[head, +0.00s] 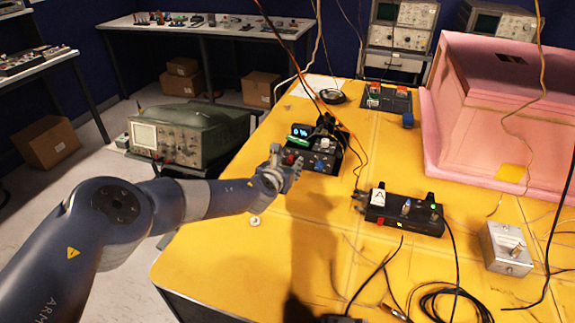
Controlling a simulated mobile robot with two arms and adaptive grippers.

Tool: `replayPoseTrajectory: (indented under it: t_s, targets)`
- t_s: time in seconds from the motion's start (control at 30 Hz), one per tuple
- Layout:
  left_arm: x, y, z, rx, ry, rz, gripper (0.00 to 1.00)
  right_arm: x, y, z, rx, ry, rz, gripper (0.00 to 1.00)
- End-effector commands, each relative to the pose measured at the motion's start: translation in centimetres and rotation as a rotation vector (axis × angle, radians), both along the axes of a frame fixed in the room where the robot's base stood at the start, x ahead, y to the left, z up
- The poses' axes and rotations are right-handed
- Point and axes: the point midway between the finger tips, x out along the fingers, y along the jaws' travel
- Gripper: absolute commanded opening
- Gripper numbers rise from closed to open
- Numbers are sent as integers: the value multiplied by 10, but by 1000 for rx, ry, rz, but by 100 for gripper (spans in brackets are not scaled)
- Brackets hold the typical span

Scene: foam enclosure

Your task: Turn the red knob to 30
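The red knob (290,158) is on the front left of a black control box (322,164) on the yellow table, in the head view. The box has a small display (300,130) with blue digits, too small to read surely. My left gripper (286,159) is at the box's left front corner, right at the red knob. Its fingers look spread, one to the left of the knob and one to the right. I cannot tell whether they touch it. The gripper partly hides the knob.
A second black box (402,215) with switches and a label stands to the right, and a grey metal box (507,248) beyond it. Loose cables (445,295) lie at the front right. A pink foam enclosure (490,130) fills the back right. Wires hang over the control box.

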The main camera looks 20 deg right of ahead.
Motion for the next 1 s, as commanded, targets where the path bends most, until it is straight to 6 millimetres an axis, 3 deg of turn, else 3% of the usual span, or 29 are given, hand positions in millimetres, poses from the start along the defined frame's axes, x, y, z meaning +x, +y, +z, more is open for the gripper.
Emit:
replayPoseTrajectory:
  t_s: [0.17, 0.33, 0.67, 1.0]
  targets:
    - [0, 0, 0, 1, 1, 0, 40, -1, 0, 0, 1, 1, 1, 40]
    - [0, 0, 0, 0, 0, 0, 1, -1, 1, 0, 1, 1, 2, 40]
    - [0, 0, 1, 14, -8, 1, 0, 0, 4, 3, 5, 0, 1, 40]
    - [-2, -2, 1, 164, -108, 0, 0, 0, 5, 21, 6, -1, 2, 40]
